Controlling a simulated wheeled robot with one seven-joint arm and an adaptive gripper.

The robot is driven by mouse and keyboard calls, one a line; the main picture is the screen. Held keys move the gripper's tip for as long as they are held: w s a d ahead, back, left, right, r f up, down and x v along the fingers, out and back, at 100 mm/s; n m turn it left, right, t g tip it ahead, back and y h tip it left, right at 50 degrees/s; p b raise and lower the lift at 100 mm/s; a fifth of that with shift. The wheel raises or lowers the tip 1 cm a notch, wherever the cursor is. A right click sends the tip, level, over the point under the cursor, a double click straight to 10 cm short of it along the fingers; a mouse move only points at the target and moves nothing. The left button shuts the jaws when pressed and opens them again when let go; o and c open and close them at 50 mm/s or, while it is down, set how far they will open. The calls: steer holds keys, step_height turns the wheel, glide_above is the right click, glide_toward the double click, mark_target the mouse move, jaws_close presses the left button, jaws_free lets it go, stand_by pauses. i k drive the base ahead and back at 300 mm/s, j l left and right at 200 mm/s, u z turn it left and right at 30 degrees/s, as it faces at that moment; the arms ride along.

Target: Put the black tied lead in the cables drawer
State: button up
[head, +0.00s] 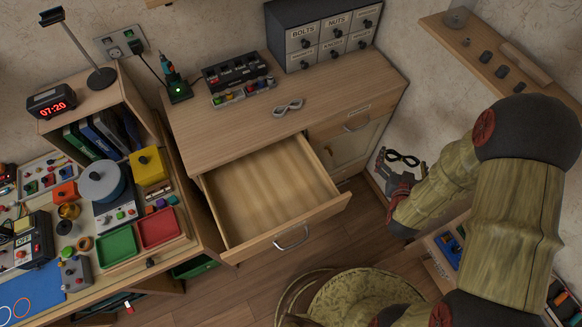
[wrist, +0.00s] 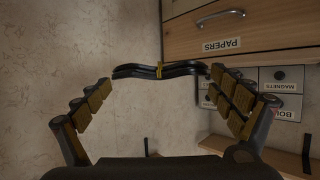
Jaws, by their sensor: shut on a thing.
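The black tied lead (head: 404,158) is a flat figure-eight bundle. In the wrist view the lead (wrist: 160,70) spans the two fingertips, with a yellow tie round its middle. My gripper (head: 396,166) is shut on it and holds it in the air, right of the cabinet. The fingers also show in the wrist view (wrist: 162,72), at the two ends of the bundle. A wooden drawer (head: 270,192) stands pulled out at the cabinet's left, and its inside looks empty. I cannot read a label on its front in the head view.
A grey tied lead (head: 288,107) lies on the cabinet top (head: 225,130). A closed drawer (head: 352,118) is right of the open one. Small labelled drawers (head: 322,40) stand at the back. The wrist view shows a drawer marked PAPERS (wrist: 221,45). A cluttered bench (head: 75,245) is at left.

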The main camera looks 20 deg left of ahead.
mark_target(270, 195)
steer(key=k+l+u, duration=0.45)
steer(key=u, duration=2.1)
steer(key=k+j, duration=0.05)
